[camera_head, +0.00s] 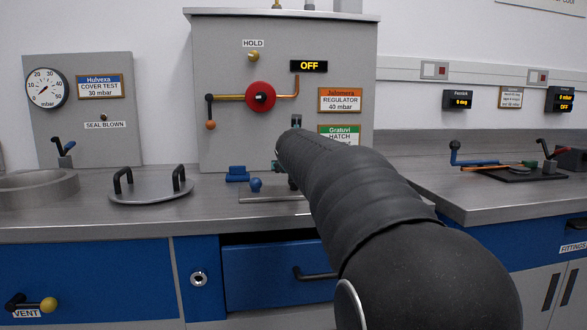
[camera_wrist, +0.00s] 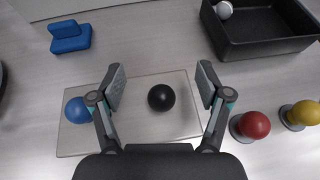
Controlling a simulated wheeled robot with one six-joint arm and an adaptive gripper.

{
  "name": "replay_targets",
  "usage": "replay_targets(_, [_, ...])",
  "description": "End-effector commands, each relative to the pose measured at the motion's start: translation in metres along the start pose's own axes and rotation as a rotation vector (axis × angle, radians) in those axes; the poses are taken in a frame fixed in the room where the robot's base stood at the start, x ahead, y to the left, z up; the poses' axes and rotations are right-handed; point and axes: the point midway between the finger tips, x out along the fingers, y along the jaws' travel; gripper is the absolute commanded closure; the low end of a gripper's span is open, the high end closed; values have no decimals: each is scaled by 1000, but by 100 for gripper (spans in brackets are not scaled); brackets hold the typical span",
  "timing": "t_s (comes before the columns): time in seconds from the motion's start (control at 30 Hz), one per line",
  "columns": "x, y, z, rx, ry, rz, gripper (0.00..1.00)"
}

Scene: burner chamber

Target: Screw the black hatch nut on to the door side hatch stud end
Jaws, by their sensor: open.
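A round black ball-shaped knob (camera_wrist: 161,97), which looks like the black hatch nut, sits on a pale flat plate (camera_wrist: 135,132) in the wrist view. My gripper (camera_wrist: 161,80) is open, with one finger on each side of the black knob in the picture; I see no contact. A blue ball (camera_wrist: 77,110) sits near the plate's left end, partly behind the left finger; it also shows in the head view (camera_head: 256,184). My arm hides the black knob in the head view. I cannot make out the door side hatch stud end in either view.
A black bin (camera_wrist: 262,45) with a white ball (camera_wrist: 224,9), a red ball (camera_wrist: 252,125) and a yellow ball (camera_wrist: 300,112) stand to the right. A blue block (camera_wrist: 70,38) is at upper left. A lid with two handles (camera_head: 140,193) lies left on the bench beside a grey ring (camera_head: 38,188).

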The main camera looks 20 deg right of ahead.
Motion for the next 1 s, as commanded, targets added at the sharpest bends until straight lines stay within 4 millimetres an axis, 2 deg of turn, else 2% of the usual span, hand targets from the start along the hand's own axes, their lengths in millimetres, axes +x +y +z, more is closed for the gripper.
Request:
replay_targets(0.33, [1, 0, -2, 0, 1, -1, 23])
replay_targets(0.8, [12, 0, -30, -1, 2, -1, 23])
replay_targets(1.0, [14, 0, -33, 0, 1, -1, 23])
